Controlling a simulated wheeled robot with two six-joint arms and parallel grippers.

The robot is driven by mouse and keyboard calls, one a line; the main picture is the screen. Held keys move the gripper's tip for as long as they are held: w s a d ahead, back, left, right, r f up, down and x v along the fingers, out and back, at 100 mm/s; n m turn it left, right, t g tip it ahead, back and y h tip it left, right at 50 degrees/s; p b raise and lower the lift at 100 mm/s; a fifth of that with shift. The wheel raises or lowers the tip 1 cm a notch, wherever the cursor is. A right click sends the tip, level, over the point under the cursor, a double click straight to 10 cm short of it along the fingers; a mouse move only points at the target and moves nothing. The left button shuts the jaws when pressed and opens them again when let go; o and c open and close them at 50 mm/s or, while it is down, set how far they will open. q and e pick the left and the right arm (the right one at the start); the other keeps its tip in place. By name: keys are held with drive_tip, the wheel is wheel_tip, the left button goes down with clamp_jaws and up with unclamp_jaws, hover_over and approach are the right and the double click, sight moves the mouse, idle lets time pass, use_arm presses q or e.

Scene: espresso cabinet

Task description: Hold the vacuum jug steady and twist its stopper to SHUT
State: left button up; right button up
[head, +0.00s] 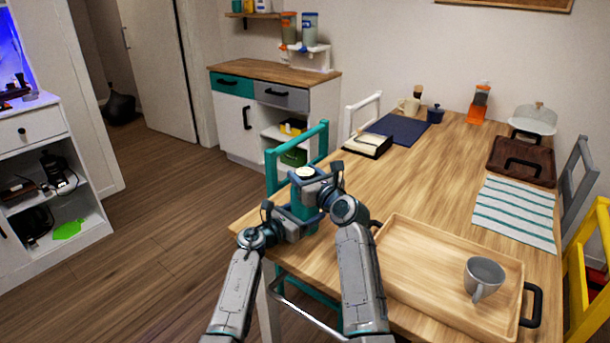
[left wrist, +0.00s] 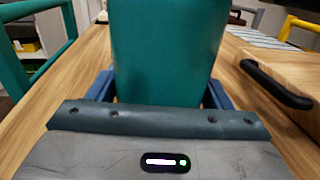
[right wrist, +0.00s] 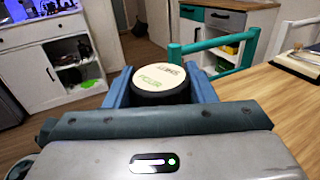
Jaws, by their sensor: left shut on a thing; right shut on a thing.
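The teal vacuum jug (head: 303,213) stands upright near the table's left corner. My left gripper (left wrist: 160,92) is shut on the jug body, one blue finger on each side; the teal wall (left wrist: 167,45) fills the middle of the left wrist view. The stopper (head: 305,172) has a dark rim and a cream top. In the right wrist view the stopper (right wrist: 161,83) sits between the blue fingers of my right gripper (right wrist: 161,92), which is shut on it. Its top bears green lettering that reads POUR and a second, darker word I cannot read surely.
A wooden tray (head: 400,262) with a grey mug (head: 484,277) lies to the right of the jug. A teal chair (head: 322,143) stands behind it at the table's edge. The table's middle is clear.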

sight(305, 171)
drive_tip(key=shift+m+h, duration=0.3)
drive_tip(key=shift+h, duration=0.1)
drive_tip(key=o, duration=1)
wheel_tip(305, 171, up, 10)
